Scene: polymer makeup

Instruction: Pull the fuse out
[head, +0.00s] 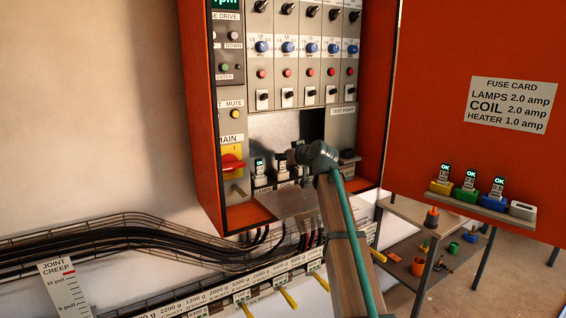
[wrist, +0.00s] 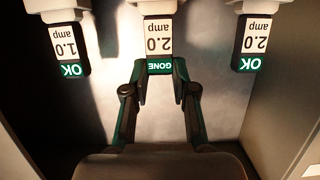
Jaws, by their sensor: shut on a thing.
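In the wrist view, a fuse marked 2.0 amp and GONE (wrist: 159,38) stands in the middle of a row. My gripper (wrist: 160,72) is shut on its GONE end, one finger on each side. The fuse's base meets a pale holder at the top edge, level with its neighbours; the contacts are hidden. A 1.0 amp OK fuse (wrist: 69,45) is to the left and a 2.0 amp OK fuse (wrist: 251,45) to the right, both apart from my fingers. In the head view my gripper (head: 290,158) reaches into the cabinet's lower bay, and my wrist hides most of the row.
Spare fuses marked OK stand in yellow (head: 441,187), green (head: 466,193) and blue (head: 491,200) holders on the door shelf, beside an empty-looking white holder (head: 522,210). A fuse card (head: 510,105) hangs above. Cabinet walls flank the bay, with a red-handled main switch (head: 232,163) at left.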

